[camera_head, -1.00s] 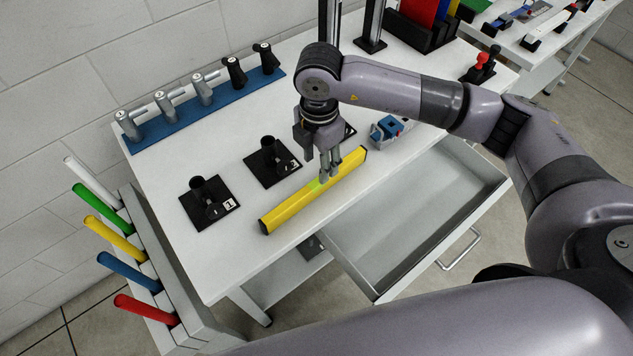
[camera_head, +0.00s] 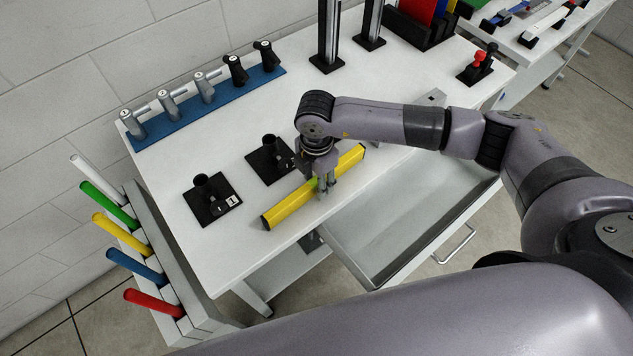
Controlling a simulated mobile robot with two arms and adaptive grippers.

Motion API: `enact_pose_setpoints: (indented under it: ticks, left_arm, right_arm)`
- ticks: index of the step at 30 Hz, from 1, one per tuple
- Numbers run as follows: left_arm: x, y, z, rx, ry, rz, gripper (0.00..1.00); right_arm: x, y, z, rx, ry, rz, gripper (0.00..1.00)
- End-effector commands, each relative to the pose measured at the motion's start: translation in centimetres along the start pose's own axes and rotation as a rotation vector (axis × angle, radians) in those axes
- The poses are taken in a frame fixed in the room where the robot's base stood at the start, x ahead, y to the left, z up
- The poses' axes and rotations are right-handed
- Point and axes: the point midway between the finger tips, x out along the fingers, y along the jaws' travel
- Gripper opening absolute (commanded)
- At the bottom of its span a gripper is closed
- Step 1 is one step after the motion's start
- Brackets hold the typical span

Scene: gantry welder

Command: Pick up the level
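The level (camera_head: 289,205) is a long yellow bar with dark ends. It lies flat and slanted on the white table, near the front edge above the open drawer. My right gripper (camera_head: 325,187) points down at the level's middle, right of centre, with its fingers low at the bar. A bright green part of the level shows beside the fingers. The fingers overlap the bar, and I cannot tell whether they press on it or are still apart. The level appears to rest on the table. My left gripper is out of view.
Black holders (camera_head: 212,199) stand just behind the level. A blue rack (camera_head: 207,108) of grey and black tools runs along the back. An open, empty-looking drawer (camera_head: 405,222) juts from the front. Colored handles (camera_head: 124,228) stand at the left side.

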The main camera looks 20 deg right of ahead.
Motion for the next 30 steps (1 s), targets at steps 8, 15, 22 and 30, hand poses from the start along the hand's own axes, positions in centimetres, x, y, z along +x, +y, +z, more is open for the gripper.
enact_pose_setpoints:
  ticks: [8,15,22,30]
  left_arm:
    - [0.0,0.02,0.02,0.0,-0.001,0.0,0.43]
    - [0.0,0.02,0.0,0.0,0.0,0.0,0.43]
    - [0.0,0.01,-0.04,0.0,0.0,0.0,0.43]
    - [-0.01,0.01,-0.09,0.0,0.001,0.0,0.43]
  right_arm:
    - [-0.06,0.01,-0.01,0.0,0.0,0.0,0.2]
    - [-0.07,0.02,0.0,0.0,0.0,0.0,0.04]
    - [-0.08,0.02,0.0,0.001,0.0,0.0,0.0]
    - [-0.13,0.06,0.0,0.001,0.0,0.001,0.0]
